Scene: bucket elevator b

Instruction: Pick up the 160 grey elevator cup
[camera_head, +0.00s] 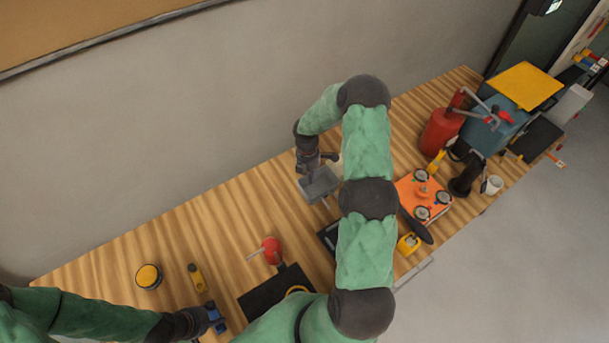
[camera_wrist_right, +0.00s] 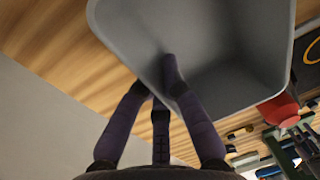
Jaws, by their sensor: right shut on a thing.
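The grey elevator cup (camera_head: 318,187) is in my right gripper (camera_head: 308,166), over the back part of the wooden table. In the right wrist view the cup (camera_wrist_right: 222,40) fills the upper middle, its open hollow toward the camera. The right gripper (camera_wrist_right: 157,85) is shut on its near wall, with one dark finger inside the cup and the others outside. Whether the cup touches the table is not clear. My left gripper (camera_head: 198,322) is low at the front left, beside a small blue object (camera_head: 215,315); its fingers are too small to read.
A yellow-topped round item (camera_head: 148,276), a yellow tool (camera_head: 197,278) and a red part (camera_head: 271,250) lie on the left half. An orange plate (camera_head: 423,196), a red canister (camera_head: 438,132) and a blue box stand right. The wall runs behind the table. My right arm hides the middle.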

